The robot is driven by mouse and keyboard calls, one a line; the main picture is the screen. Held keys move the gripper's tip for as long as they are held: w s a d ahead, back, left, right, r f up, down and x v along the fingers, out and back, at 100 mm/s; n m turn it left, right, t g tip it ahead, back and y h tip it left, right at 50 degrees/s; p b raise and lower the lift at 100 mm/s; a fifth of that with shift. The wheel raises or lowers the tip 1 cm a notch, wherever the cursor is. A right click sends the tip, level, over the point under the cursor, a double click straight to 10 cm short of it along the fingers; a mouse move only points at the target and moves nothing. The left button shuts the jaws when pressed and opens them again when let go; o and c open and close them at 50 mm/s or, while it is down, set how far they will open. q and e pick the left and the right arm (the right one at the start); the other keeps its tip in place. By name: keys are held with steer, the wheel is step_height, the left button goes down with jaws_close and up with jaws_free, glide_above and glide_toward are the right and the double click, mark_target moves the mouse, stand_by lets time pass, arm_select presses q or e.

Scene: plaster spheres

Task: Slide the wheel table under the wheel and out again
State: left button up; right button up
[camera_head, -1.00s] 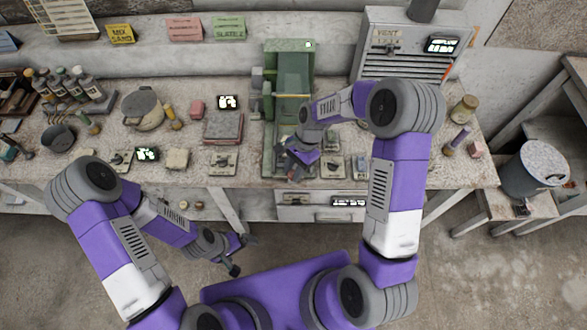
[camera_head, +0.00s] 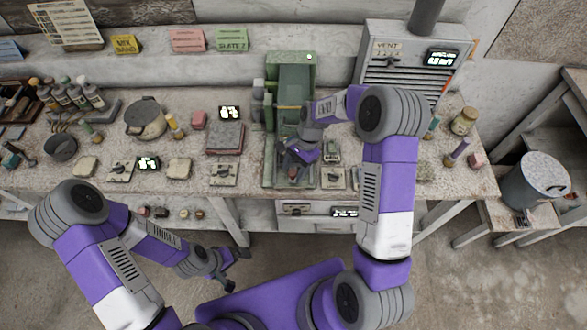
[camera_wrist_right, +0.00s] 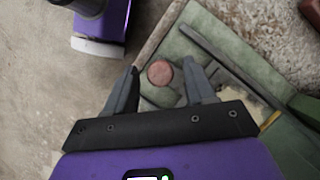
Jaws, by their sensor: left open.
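The green wheel machine (camera_head: 293,82) stands on the middle of the workbench. Its long green bed (camera_head: 270,178) runs toward the bench's front edge. The wheel and sliding table are hard to tell apart behind my right arm. My right gripper (camera_head: 291,156) is over the bed's front part, pointing down. In the right wrist view, its fingers (camera_wrist_right: 161,88) are apart, on either side of a round reddish knob (camera_wrist_right: 160,73) on the green surface. I see gaps beside the knob; contact is not visible. My left gripper (camera_head: 236,270) is open and empty, low in front of the bench.
Small switch plates (camera_head: 224,174) lie left of the bed, with more at its right. A reddish-grey block (camera_head: 225,138) and a pot (camera_head: 145,118) stand farther left. The vent box (camera_head: 410,65) is behind right. A bin (camera_head: 535,180) stands at the right.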

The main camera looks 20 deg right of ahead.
steer(key=v, duration=0.7)
steer(key=shift+r+p, duration=0.25)
steer(key=shift+p, duration=0.05)
steer(key=shift+d, duration=0.1)
